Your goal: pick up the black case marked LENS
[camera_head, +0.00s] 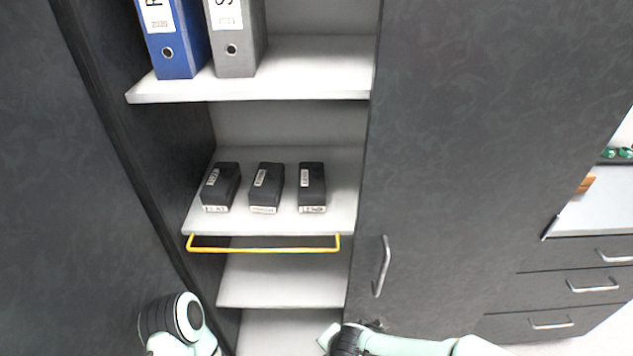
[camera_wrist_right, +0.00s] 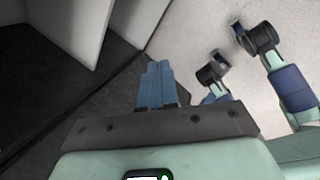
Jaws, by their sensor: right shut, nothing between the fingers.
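Three black cases stand in a row on the middle shelf of the open cabinet in the head view. The right one (camera_head: 312,186) has a white front label that seems to read LENS, though the print is small. The middle case (camera_head: 267,188) and the left case (camera_head: 220,188) carry other labels, hard to read. In the right wrist view my right gripper (camera_wrist_right: 157,82) has its blue fingers together with nothing between them. In the head view my right arm is at the bottom edge, below and apart from the cases. My left gripper is not visible.
A yellow bar handle (camera_head: 265,249) runs along the front of the cases' shelf (camera_head: 340,222). Blue (camera_head: 178,50) and grey (camera_head: 235,50) binders stand on the shelf above. A dark door with a metal handle (camera_head: 382,266) is to the right. The lower shelf (camera_head: 280,280) looks empty.

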